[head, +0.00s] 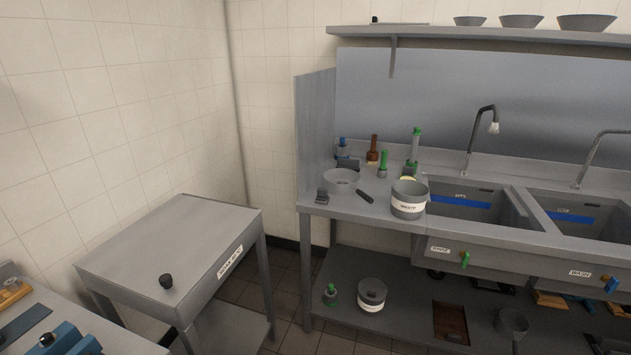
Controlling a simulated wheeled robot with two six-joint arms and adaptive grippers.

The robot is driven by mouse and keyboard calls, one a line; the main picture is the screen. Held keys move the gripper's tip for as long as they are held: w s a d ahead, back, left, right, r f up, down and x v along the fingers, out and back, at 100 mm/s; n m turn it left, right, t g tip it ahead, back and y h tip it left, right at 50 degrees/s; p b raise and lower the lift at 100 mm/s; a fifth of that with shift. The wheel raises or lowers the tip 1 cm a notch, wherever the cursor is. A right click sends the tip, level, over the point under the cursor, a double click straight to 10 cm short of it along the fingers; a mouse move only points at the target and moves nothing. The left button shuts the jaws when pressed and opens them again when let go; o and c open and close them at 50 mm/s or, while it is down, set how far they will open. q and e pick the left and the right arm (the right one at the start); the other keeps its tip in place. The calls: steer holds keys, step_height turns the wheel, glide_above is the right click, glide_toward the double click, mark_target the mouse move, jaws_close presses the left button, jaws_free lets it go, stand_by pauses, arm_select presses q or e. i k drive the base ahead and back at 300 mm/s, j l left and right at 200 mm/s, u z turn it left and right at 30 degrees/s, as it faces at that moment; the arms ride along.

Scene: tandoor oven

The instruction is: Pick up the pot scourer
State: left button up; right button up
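I cannot tell for sure which item is the pot scourer. On the counter left of the sinks, a small dark grey lump (321,196) lies at the front left corner. A dark block (347,165) lies further back, by the brushes. A pale yellow piece (407,178) shows partly behind the grey waste bucket (409,199), which hides some of it. A short dark rod-like item (365,196) lies between the bowl and the bucket. Neither of my grippers is in view.
A bowl (341,179), a brown brush (373,150) and a green brush (383,163) stand on the counter. Two sinks (465,212) are to its right.

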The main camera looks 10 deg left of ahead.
mark_target(322, 197)
steer(key=i+l+u, duration=0.15)
steer(key=i+u, duration=0.25)
steer(key=i+l+u, duration=0.4)
steer(key=i, duration=0.15)
steer(key=i+l+u, duration=0.8)
steer(key=l, duration=0.2)
